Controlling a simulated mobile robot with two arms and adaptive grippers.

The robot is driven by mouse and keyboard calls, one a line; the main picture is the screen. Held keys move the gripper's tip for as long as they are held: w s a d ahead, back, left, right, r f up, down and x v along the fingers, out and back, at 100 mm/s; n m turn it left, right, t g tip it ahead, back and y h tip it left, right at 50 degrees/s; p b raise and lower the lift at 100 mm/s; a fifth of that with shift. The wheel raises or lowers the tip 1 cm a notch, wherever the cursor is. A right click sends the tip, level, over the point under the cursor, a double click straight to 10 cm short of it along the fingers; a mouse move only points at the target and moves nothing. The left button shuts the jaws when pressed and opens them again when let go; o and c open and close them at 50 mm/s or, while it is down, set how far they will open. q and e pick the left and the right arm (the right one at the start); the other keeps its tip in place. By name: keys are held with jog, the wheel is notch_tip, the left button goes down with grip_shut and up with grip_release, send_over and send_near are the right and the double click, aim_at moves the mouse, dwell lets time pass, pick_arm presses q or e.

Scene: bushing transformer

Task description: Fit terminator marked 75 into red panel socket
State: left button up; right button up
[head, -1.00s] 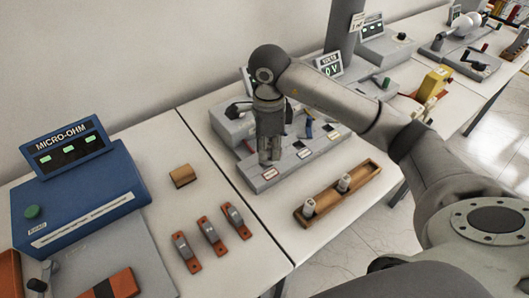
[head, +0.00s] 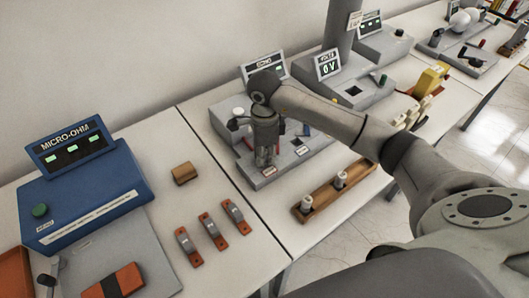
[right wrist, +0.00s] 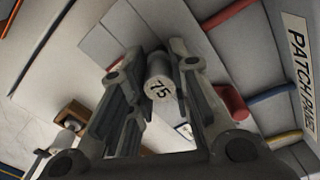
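My right gripper (head: 264,163) points down at the front of the grey patch panel (head: 228,110). In the right wrist view the fingers (right wrist: 155,70) are closed around a small grey cylinder, the terminator marked 75 (right wrist: 160,86). Its numbered end faces the camera, and its far end is hidden. The gripper covers part of the panel in the head view, and I cannot make out the red socket. A label with a red border (head: 269,171) shows on the panel's front beside the fingertips. My left gripper is not in view.
A red cylinder (right wrist: 231,102) and red and blue cables show near the fingers. The blue micro-ohm box (head: 85,205) and several orange-based parts (head: 212,231) stand left.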

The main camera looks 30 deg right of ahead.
aim_at(265, 151)
jog(key=o, duration=0.4)
jog(key=shift+o, duration=0.2)
jog(key=shift+r, duration=0.1)
jog(key=shift+r+p, duration=0.2)
jog(key=shift+p, duration=0.15)
notch_tip(265, 151, up, 12)
jog(key=b, duration=0.3)
jog(key=shift+f, duration=0.1)
